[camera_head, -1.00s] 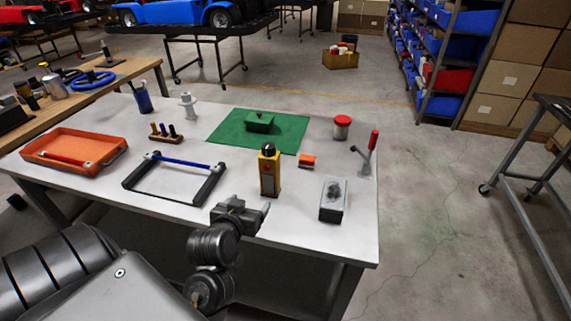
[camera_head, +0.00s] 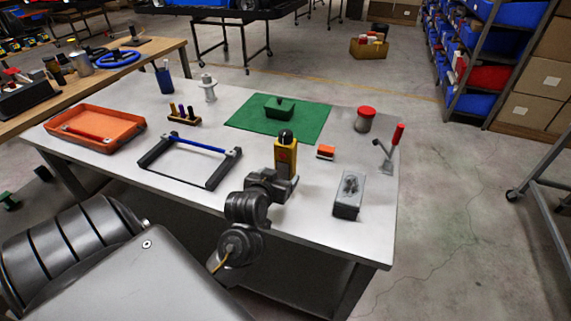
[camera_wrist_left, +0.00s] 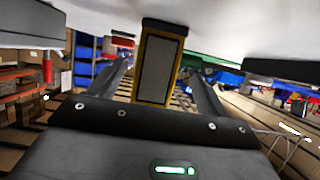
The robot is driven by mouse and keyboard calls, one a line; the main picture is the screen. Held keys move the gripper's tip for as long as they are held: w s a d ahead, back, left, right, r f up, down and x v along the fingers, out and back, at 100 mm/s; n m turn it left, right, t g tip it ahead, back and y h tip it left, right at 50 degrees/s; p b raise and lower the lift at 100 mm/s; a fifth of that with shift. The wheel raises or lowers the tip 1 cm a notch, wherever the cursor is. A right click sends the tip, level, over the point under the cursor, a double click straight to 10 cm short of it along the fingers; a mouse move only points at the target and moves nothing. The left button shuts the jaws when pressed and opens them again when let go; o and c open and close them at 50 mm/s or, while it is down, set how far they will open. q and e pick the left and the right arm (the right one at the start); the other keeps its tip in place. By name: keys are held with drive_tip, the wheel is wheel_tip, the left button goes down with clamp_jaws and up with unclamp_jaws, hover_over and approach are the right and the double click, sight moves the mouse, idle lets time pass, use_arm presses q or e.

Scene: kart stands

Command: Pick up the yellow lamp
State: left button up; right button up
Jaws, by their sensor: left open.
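The yellow lamp (camera_head: 285,157) stands upright on the white table, with a black rounded top and a red mark on its body. My left gripper (camera_head: 279,187) is just in front of it, low over the near part of the table, and hides its lower part in the head view. In the left wrist view, which is turned upside down, the lamp (camera_wrist_left: 157,68) shows its grey panel between the two spread fingers of the open gripper (camera_wrist_left: 160,75). I cannot tell how deep it sits between them. My right gripper is not in view.
Near the lamp are an orange-red block (camera_head: 326,152), a grey box (camera_head: 348,196), a red-handled lever clamp (camera_head: 389,148) and a blue-barred frame (camera_head: 164,171). A green mat (camera_head: 305,123) lies behind, with a red-lidded jar (camera_head: 364,119) to its right. An orange tray (camera_head: 130,127) is at left.

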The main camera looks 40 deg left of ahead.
sight(283, 172)
use_arm(q)
drive_tip(key=b+x, duration=0.1)
drive_tip(key=x, duration=0.4)
drive_tip(key=shift+w+d+r, duration=0.15)
drive_tip(key=shift+r, duration=0.1)
drive_tip(key=c, duration=1.3)
